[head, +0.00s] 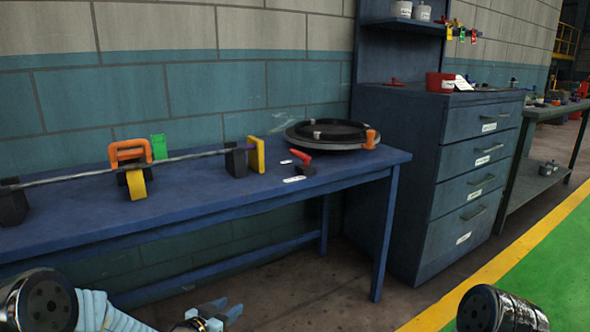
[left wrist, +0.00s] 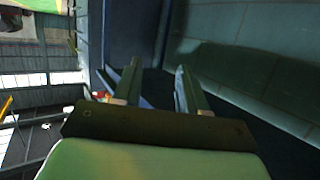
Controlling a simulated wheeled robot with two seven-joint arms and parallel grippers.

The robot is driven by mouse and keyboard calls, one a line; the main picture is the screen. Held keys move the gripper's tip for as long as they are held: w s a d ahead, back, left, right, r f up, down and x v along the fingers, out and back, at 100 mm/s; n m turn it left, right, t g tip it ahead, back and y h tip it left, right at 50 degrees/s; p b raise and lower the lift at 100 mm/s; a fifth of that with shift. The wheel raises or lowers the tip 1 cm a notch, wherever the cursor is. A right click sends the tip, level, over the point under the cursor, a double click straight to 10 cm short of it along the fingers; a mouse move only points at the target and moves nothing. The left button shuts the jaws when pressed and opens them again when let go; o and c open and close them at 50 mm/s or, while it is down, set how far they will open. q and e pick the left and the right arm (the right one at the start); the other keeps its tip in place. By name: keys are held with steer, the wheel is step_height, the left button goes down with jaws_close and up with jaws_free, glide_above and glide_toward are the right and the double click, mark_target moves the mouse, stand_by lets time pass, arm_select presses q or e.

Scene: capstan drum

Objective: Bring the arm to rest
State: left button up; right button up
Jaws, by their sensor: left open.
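My left gripper (head: 225,309) is at the bottom of the head view, low in front of the blue bench (head: 220,195) and below its top. It is open and holds nothing. In the left wrist view, the two fingers of my left gripper (left wrist: 157,78) stand apart with only dark background between them. A round black drum (head: 338,131) lies on a grey disc at the bench's right end, well away from the gripper. An orange piece (head: 371,139) stands at its right edge. My right gripper is not in view.
A long rod (head: 195,156) runs across black blocks on the bench. An orange clamp (head: 130,152), a yellow block (head: 257,154) and a red-handled piece (head: 302,160) are near it. A blue drawer cabinet (head: 470,160) stands right. Floor between me and the bench looks clear.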

arm_select(q)
steer(key=s+d+f+n+g+y+p, duration=0.1)
steer(key=s+d+f+n+g, duration=0.2)
steer(key=s+f, duration=0.65)
steer(key=s+d+f+n+g, duration=0.1)
steer(key=s+f+g, duration=0.2)
steer(key=s, duration=0.4)
steer(key=s+d+f+n+g+p, duration=0.1)
steer(key=s+f+g, duration=0.2)
steer(key=s+f, duration=0.2)
steer(key=s+d+f+n+g+y, duration=0.1)
steer(key=s+f+n+g, duration=0.1)
steer(key=s, duration=0.7)
step_height(320, 180, down, 2)
steer(key=shift+f+g+p, duration=0.1)
steer(key=shift+g+p, duration=0.2)
steer(key=shift+g, duration=0.4)
